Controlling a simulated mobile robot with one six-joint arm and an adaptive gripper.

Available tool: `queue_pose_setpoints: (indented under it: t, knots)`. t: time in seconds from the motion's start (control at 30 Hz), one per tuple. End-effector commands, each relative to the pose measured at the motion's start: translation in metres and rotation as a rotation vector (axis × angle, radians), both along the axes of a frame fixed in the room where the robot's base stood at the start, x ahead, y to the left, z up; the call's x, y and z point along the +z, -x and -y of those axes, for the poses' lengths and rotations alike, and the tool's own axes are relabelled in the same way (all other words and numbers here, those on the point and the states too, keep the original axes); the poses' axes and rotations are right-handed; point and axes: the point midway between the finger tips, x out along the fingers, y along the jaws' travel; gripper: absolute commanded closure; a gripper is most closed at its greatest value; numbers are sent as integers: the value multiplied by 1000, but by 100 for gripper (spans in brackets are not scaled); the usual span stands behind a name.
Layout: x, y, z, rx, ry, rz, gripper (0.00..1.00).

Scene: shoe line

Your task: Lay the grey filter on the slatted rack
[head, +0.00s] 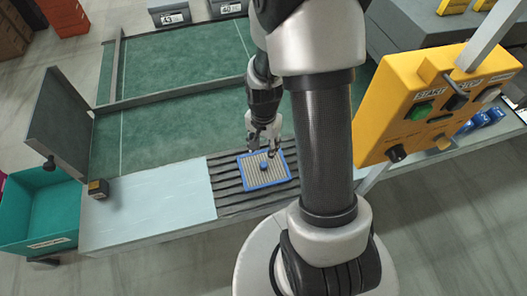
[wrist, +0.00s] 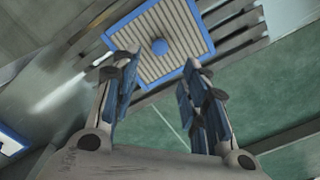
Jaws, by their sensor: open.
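The grey filter (head: 254,175) is a flat ribbed panel with a blue frame and a blue knob in its middle. It lies on the dark slatted rack (head: 232,203), turned slightly against the slats. My gripper (head: 263,146) is just above the filter's far edge in the head view. In the wrist view the filter (wrist: 143,40) shows beyond the open fingers of my gripper (wrist: 156,80), with the knob apart from both fingers. Rack slats (wrist: 232,40) show beside the filter. Part of the rack is hidden behind my arm in the head view.
A pale blue-white panel (head: 140,208) lies left of the rack. The green belt (head: 150,145) with grey rails runs behind. A teal bin (head: 38,215) stands at the left. A yellow control box (head: 430,105) stands at the right. A blue-edged item (wrist: 12,143) shows at the wrist view's left.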

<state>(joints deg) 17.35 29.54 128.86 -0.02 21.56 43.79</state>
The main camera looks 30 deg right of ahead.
Motion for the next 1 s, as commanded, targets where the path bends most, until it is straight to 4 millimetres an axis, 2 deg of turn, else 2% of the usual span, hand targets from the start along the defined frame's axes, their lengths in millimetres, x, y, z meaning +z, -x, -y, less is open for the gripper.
queue_pose_setpoints:
  t: [0.03, 0.27, 0.37, 0.47, 0.6, 0.7, 0.83, 1.0]
  knots:
    - [10, 0, 0, 0, 0, 1, 59]
    - [34, -1, -2, 22, 4, 12, 59]
    - [62, -3, -10, 95, 15, 44, 59]
    - [105, 1, -24, 218, 33, 91, 59]
    - [168, 21, -49, 426, 68, 164, 59]
    - [204, 42, -66, 575, 98, 215, 59]
    - [241, 75, -85, 760, 141, 277, 59]
    - [267, 114, -100, 947, 191, 338, 59]
